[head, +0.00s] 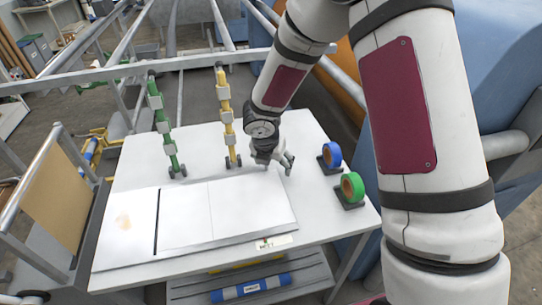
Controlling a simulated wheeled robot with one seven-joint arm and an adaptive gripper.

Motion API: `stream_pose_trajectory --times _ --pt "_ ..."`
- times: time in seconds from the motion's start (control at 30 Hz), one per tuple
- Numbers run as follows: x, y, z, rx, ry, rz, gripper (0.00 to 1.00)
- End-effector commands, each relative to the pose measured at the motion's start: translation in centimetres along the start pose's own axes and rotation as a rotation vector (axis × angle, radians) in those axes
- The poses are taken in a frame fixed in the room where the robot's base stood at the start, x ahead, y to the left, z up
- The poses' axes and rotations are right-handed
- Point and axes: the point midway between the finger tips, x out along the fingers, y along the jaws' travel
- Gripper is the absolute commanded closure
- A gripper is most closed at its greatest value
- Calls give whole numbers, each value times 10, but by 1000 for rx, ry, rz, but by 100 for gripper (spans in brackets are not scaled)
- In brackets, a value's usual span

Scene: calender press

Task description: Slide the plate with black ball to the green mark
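A flat white plate or cover (225,208) lies at the front of the white table, with a dark slot near its left side and a thin seam. I cannot make out a black ball or which part is the sliding plate. Green things in view are a segmented green post (163,125) at the back left and a green ring (352,186) on a dark base at the right. My gripper (277,163) is low over the table, just behind the plate's back edge and right of the yellow post. Its fingers are small and partly hidden, so their opening is unclear.
The yellow post (225,118) stands close left of my gripper. A blue ring (332,155) on a dark base stands to its right. A small label (273,242) is at the front edge. The white table (130,165) is bare at its back left; metal rails surround it.

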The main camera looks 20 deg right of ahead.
Motion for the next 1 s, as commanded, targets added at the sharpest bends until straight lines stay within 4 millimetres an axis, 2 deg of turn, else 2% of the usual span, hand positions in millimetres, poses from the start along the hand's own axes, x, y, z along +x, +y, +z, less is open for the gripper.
stream_pose_trajectory --times 0.3,0.5,0.63,0.83,0.93,1.0 --pt "-62 0 1 3 -3 2 29" --pt "-94 0 0 2 0 0 29" --pt "-106 0 0 1 2 -1 29" --pt "-112 -2 0 12 1 -3 29" --pt "-124 -10 4 87 -14 -12 29" --pt "-139 -21 9 196 -32 -22 29"
